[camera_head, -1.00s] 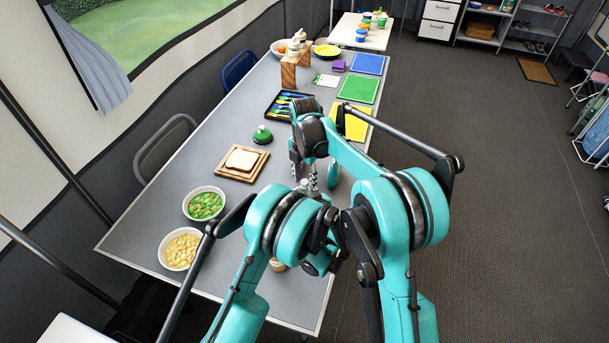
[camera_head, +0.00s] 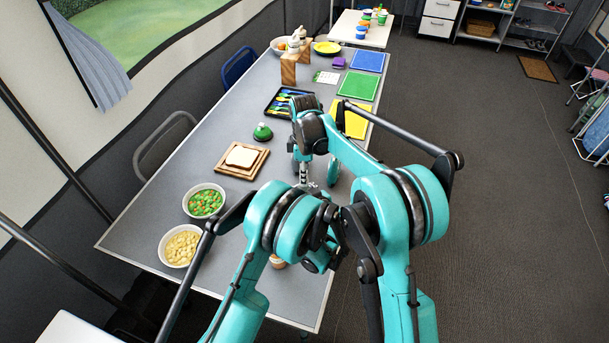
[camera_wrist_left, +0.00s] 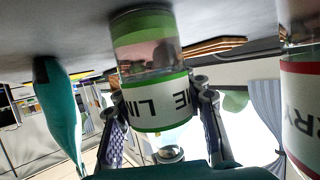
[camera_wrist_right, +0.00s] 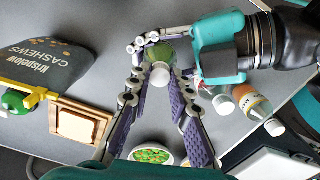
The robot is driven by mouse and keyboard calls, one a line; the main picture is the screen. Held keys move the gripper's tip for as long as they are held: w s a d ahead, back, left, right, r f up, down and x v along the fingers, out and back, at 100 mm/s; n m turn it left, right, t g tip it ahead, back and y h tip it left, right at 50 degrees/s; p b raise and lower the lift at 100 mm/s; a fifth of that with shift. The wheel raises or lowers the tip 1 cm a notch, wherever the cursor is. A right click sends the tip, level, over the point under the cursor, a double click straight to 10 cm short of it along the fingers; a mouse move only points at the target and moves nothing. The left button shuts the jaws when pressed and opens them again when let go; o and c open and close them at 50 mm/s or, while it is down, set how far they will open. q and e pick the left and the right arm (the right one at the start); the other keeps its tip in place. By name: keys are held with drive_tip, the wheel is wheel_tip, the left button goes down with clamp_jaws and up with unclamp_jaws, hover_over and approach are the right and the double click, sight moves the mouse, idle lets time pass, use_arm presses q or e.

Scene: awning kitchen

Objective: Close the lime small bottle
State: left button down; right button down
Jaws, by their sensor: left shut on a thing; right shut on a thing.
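The lime small bottle (camera_wrist_left: 160,100) stands upright on the table and shows upside down in the left wrist view, with green bands and a "LIME" label. My left gripper (camera_wrist_left: 155,95) is shut around its body from both sides. In the right wrist view, the bottle's green top (camera_wrist_right: 158,52) shows from above. A white cap (camera_wrist_right: 160,75) is at the neck, between the fingers of my right gripper (camera_wrist_right: 160,72), which is shut on it. Whether the cap is fully seated cannot be told. In the head view, my arms hide the bottle.
A bottle with a red-banded label ending "RRY" (camera_wrist_left: 303,105) stands close beside. An orange-labelled bottle (camera_wrist_right: 253,103) is also near. A cashew bag (camera_wrist_right: 45,70), bread on a board (camera_head: 242,158) and two food bowls (camera_head: 205,201) are around the work spot.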

drive_tip(key=m, duration=0.9)
drive_tip(key=shift+m, duration=0.4)
drive_tip(key=m, duration=1.4)
drive_tip(key=shift+f, duration=0.1)
drive_tip(key=m, duration=0.6)
drive_tip(key=c, duration=1.4)
unclamp_jaws()
